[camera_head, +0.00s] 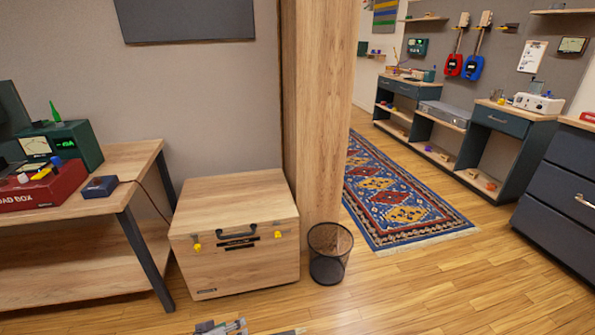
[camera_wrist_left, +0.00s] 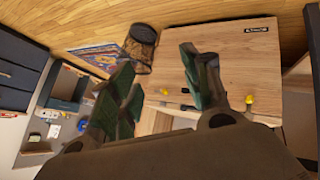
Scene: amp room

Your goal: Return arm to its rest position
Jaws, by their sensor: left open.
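My left gripper (camera_wrist_left: 157,62) fills the middle of the left wrist view. Its two dark green fingers are spread apart, with nothing between them. Beyond the fingers are the wooden case and the wire basket, clear of contact as far as I can tell. In the head view, only a small grey and green piece of my own hardware shows at the bottom edge, cut off by the frame; I cannot tell which arm it belongs to. The rest of my arms is out of the head view.
A wooden case (camera_head: 236,207) with yellow latches stands by a wooden post (camera_head: 317,115). A black mesh wastebasket (camera_head: 328,256) is beside it. A bench (camera_head: 130,157) at left holds a red box (camera_head: 40,190). Floor (camera_head: 420,290) is clear at front right, before the patterned rug (camera_head: 400,205).

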